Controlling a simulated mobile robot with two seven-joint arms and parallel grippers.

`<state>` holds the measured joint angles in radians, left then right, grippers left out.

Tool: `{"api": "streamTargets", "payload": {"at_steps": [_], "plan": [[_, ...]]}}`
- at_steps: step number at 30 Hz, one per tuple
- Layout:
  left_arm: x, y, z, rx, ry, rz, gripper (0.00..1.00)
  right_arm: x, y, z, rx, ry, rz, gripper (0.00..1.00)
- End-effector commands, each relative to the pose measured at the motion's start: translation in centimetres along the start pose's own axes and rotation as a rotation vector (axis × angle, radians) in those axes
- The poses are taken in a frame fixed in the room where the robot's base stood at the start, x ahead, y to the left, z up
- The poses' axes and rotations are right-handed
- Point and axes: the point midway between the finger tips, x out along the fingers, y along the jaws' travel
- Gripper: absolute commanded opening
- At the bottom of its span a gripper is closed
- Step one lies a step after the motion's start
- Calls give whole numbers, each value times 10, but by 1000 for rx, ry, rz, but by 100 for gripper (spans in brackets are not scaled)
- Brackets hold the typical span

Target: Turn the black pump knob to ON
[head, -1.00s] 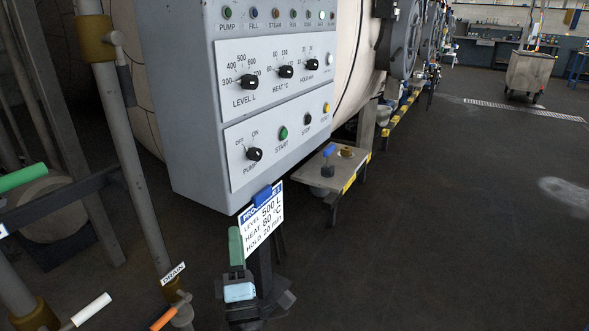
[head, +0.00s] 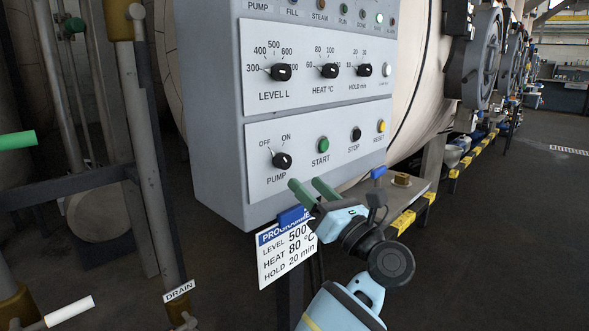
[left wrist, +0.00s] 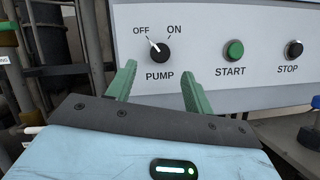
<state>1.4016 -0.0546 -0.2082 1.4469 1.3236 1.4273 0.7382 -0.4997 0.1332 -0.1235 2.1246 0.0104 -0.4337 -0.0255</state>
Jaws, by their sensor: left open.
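The black pump knob (head: 282,161) sits on the lower white panel of the grey control box, between the OFF and ON labels. Its white pointer line points up-left toward OFF; the left wrist view shows this clearly on the knob (left wrist: 159,53). My left gripper (head: 306,184), with green fingers, is open and empty, just below and right of the knob in the head view. In the left wrist view its two fingers (left wrist: 158,66) stand apart below the knob, one to each side. They look clear of the knob. My right gripper is not in view.
The green START button (head: 323,145) and black STOP button (head: 356,134) are right of the knob. A programme card (head: 287,248) hangs below the box, close to my left gripper. A small table (head: 420,187) stands behind the gripper. Pipes (head: 145,150) rise at left.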

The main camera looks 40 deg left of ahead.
Motion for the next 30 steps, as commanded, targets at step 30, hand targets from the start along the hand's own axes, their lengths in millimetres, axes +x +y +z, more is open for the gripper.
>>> {"api": "streamTargets", "payload": {"at_steps": [30], "plan": [[76,0,0,2,-2,0,42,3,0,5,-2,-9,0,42]]}}
